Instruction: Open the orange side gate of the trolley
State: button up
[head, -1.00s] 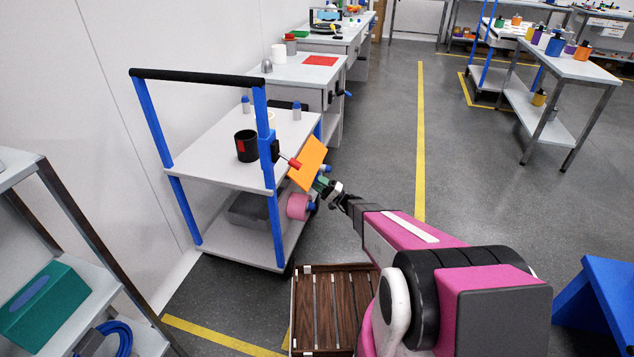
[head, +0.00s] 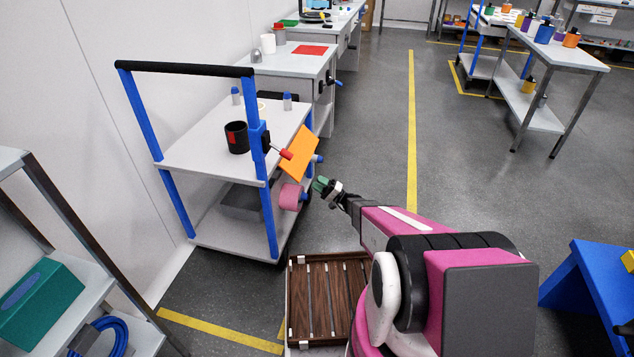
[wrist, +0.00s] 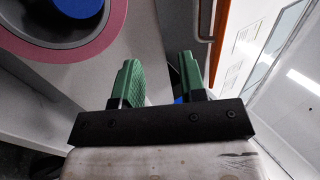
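The trolley (head: 200,160) has blue posts, pale shelves and a black top rail. Its orange side gate (head: 299,153) is a tilted panel at the right side of the upper shelf. A red-tipped lever (head: 286,154) sits beside the gate at the near post. My gripper (head: 321,186) is just right of and below the gate, apart from it. In the wrist view my gripper (wrist: 158,82) has its green fingers spread with nothing seen held between them. An orange edge (wrist: 221,30) with a metal bar beside it shows ahead, right of the fingers.
A pink roll (head: 290,197) with a blue hub sticks out at the trolley's lower right, close to my gripper. A black mug (head: 236,138) stands on the upper shelf. A brown slatted crate (head: 322,300) is below my arm. Open floor (head: 375,150) lies to the right.

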aim_at(306, 155)
jog(key=shift+s+d+f, duration=0.1)
jog(key=shift+d+f, duration=0.05)
jog(key=shift+f, duration=0.05)
dwell(0.4)
jog(key=v, duration=1)
jog(key=shift+d+f, duration=0.2)
jog(key=shift+d, duration=0.1)
jog(key=shift+s, duration=0.1)
